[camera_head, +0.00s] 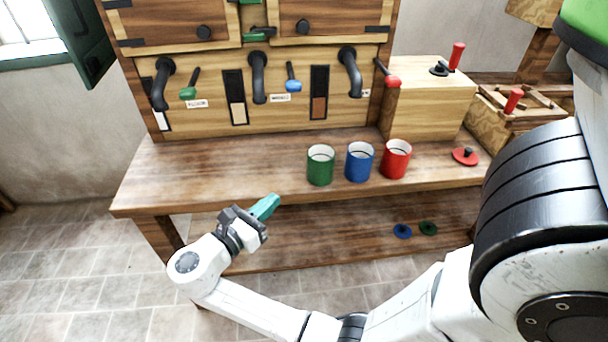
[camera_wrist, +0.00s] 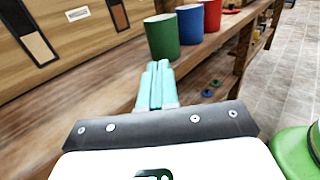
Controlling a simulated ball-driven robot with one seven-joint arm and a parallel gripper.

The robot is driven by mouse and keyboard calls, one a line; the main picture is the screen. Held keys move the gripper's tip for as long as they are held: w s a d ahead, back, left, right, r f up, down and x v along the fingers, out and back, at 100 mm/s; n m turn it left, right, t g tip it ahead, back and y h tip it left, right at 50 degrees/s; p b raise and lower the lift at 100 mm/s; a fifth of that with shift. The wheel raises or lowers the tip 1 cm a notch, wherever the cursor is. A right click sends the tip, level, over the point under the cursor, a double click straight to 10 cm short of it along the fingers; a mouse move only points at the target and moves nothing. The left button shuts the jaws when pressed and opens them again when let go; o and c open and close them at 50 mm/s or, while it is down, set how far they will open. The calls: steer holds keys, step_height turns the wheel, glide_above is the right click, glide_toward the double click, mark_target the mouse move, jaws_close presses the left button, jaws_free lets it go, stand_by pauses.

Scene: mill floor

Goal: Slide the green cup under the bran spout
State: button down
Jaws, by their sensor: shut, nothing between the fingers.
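The green cup (camera_head: 320,166) stands upright on the wooden bench (camera_head: 215,170), leftmost in a row of three cups. It also shows in the wrist view (camera_wrist: 163,38), just beyond my fingertips. Three black spouts curve from the cabinet front: left (camera_head: 162,85), middle (camera_head: 258,78) and right (camera_head: 351,72). Small labels hang beside them, too small to read, so I cannot tell which is bran. No cup stands directly below the left or middle spout. My gripper (camera_head: 265,206), with teal fingers, is shut and empty at the bench's front edge, left of and nearer than the green cup.
A blue cup (camera_head: 359,162) and a red cup (camera_head: 396,159) stand right of the green one. A red lid (camera_head: 465,156) lies at the right. The bench's left part is clear.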

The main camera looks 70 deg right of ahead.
glide_toward(327, 154)
steer(key=shift+d, duration=0.15)
stand_by(0.5)
steer(key=p+x, duration=0.2)
steer(key=x, duration=0.9)
steer(key=shift+s+d, duration=0.1)
steer(key=shift+d, duration=0.1)
steer(key=shift+a, duration=0.1)
